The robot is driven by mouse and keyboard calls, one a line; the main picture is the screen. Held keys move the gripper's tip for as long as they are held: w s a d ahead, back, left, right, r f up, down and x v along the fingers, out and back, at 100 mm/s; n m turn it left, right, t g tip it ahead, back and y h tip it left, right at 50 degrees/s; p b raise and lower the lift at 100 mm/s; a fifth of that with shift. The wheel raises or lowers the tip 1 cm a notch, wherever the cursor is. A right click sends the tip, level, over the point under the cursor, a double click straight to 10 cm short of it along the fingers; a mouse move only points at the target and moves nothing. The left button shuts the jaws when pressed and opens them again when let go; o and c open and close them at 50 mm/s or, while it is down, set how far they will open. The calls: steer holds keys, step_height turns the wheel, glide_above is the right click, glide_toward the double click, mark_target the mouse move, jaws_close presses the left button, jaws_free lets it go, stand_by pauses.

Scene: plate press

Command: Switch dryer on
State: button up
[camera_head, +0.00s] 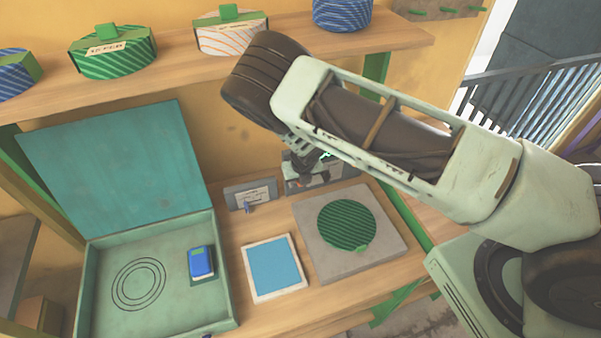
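My gripper (304,172) points down at the back of the workbench, in front of a small grey panel (335,174) that it and my arm partly hide. Its fingers are small, dark and partly covered, so I cannot tell whether they are open or touch the panel. A second small grey panel (240,193) with a white label and a little blue lever or knob (249,207) stands to the left of my gripper. I cannot tell which panel belongs to the dryer. A grey square slab (385,257) bearing a green striped disc (347,224) lies in front of my gripper.
An open green box (120,321) with raised teal lid (115,165) stands left, holding a blue block (201,262). A blue, white-edged sheet (274,268) lies beside it. A shelf (190,70) with striped round containers (113,55) runs above. A railing (530,100) is at right.

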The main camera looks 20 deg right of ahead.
steer(key=b+v, duration=0.2)
steer(key=v, duration=1.5)
steer(key=shift+b, duration=0.4)
